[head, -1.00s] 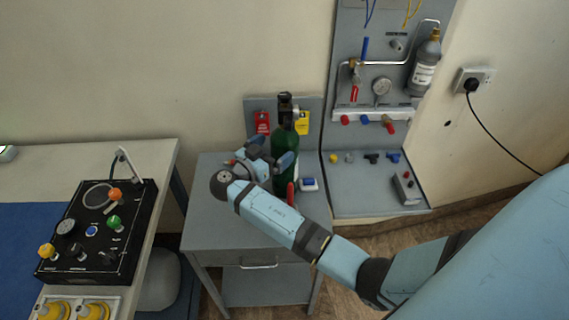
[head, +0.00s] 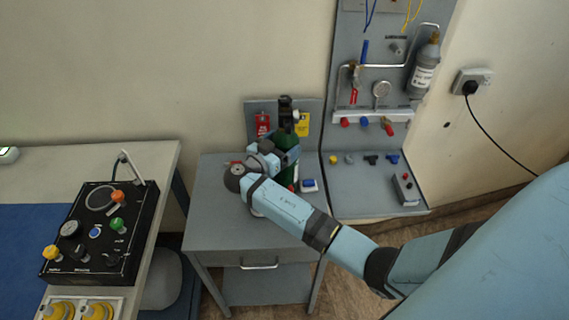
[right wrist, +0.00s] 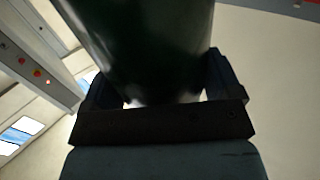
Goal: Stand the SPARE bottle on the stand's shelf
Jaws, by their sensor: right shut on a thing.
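A dark green bottle (head: 290,172) with a black top stands upright on the grey cabinet (head: 215,213). I cannot read a SPARE label on it. My right gripper (head: 280,152) is shut around the upper body of this bottle. In the right wrist view the green bottle (right wrist: 140,45) fills the space between the fingers of the right gripper (right wrist: 165,92). I cannot tell whether its base touches the cabinet top. The grey shelf (head: 360,200) of the panel stand is to the right of the cabinet. My left gripper is not in view.
Several small coloured fittings and a grey block (head: 405,189) lie on the shelf; its front middle is clear. A grey bottle (head: 424,68) hangs on the panel. A blue-and-white item (head: 309,184) is beside the green bottle. A black control box (head: 100,232) is at left.

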